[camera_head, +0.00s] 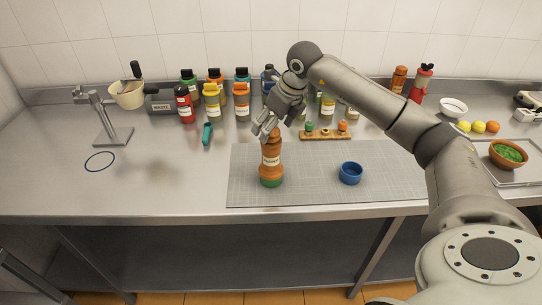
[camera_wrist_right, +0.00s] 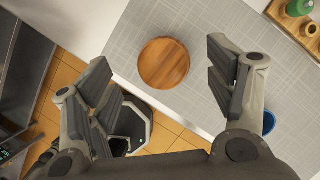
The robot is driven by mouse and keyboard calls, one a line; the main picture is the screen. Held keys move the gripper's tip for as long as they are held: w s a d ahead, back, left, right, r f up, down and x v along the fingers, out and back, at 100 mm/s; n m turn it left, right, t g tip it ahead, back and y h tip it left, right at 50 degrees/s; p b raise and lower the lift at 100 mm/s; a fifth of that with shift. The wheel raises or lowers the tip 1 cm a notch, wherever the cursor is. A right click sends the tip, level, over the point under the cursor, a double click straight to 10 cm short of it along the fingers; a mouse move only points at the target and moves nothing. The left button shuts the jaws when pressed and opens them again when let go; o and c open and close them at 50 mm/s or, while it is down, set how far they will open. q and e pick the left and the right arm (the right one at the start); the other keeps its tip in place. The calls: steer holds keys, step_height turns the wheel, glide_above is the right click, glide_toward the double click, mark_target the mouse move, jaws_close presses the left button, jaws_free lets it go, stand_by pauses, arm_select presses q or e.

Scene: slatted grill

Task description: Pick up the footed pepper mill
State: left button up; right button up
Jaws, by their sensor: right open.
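The footed pepper mill (camera_head: 271,160) stands upright on the grey mat. It has a brown wooden body with a label and a green foot. My right gripper (camera_head: 266,125) is just above the mill's top in the head view. In the right wrist view, the mill's round wooden top (camera_wrist_right: 164,63) shows between and beyond the open fingers of my right gripper (camera_wrist_right: 160,75). The fingers appear apart from the mill, and nothing is held. The mill's lower part is hidden in the wrist view. My left gripper is out of view.
A blue cup (camera_head: 350,175) stands on the mat (camera_head: 310,190) right of the mill. A wooden rack (camera_head: 325,135) lies behind it. Several bottles, including a red one (camera_head: 185,105), line the back. The counter left of the mat (camera_head: 170,185) is largely clear.

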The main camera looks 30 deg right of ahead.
mark_target(271, 157)
steer(key=shift+x, duration=0.8)
steer(key=shift+w+f+p, duration=0.2)
steer(key=shift+f+p, duration=0.3)
steer(key=shift+p, duration=0.25)
steer(key=p+x, duration=0.1)
steer(key=x, duration=0.2)
steer(key=shift+d+f+p, duration=0.1)
steer(key=shift+f+p, duration=0.05)
steer(key=shift+p, duration=0.25)
steer(key=shift+w+f, duration=0.3)
steer(key=shift+f, duration=0.15)
steer(key=shift+r, duration=0.1)
jaws_close()
